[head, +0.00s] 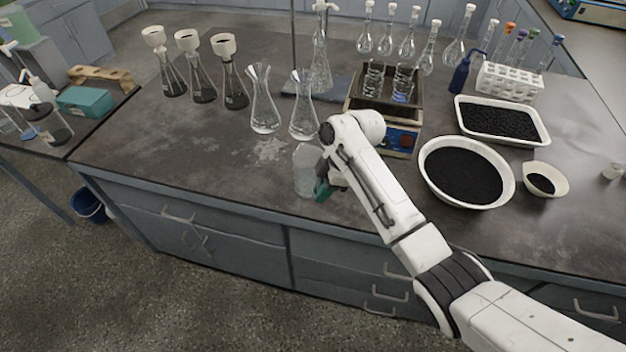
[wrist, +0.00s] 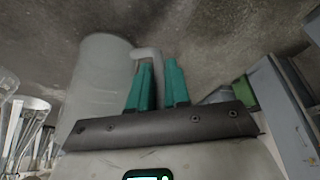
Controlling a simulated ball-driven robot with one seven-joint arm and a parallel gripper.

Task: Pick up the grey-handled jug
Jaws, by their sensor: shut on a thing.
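The grey-handled jug (head: 306,168) is a pale translucent vessel near the front edge of the bench, left of my wrist. In the wrist view the jug (wrist: 95,80) fills the left side, and its grey handle (wrist: 150,56) reaches toward the teal fingers. My gripper (wrist: 160,68) is shut on the handle, with a finger on each side of it. In the head view my gripper (head: 323,188) is at the jug's right side and partly hidden by my arm. I cannot tell whether the jug's base touches the bench.
Two glass flasks (head: 264,103) stand just behind the jug. A hot plate with a blue front (head: 398,140) holds beakers behind my arm. A white bowl of black grains (head: 430,160) and a tray (head: 545,135) are at right. The bench's front left (head: 190,150) is clear.

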